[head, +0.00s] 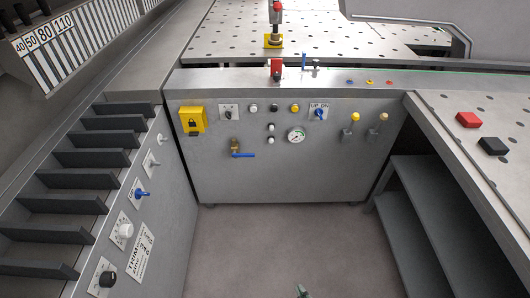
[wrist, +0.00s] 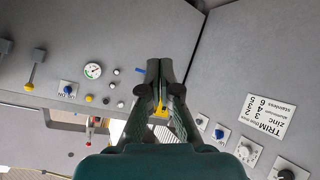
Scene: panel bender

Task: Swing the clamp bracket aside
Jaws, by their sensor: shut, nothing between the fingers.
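No part is plainly marked as the clamp bracket. A red-topped upright post (head: 276,22) stands on a yellow base (head: 273,41) on the perforated table. Nearer, a red block (head: 276,69) stands on the cabinet's top ledge, with a thin blue upright lever (head: 304,61) beside it. A red and white part, probably this block, shows in the wrist view (wrist: 92,128). My gripper (wrist: 166,66) is shut and empty, in front of the grey panels and apart from these parts. In the head view only a small dark green tip (head: 301,290) shows at the bottom edge.
The grey cabinet (head: 290,175) carries a yellow lock box (head: 192,121), a gauge (head: 296,135), knobs and a blue-handled valve (head: 242,155). Slotted ribs and knobs line the left. A side table (head: 480,120) with red and black blocks is right. Floor between is clear.

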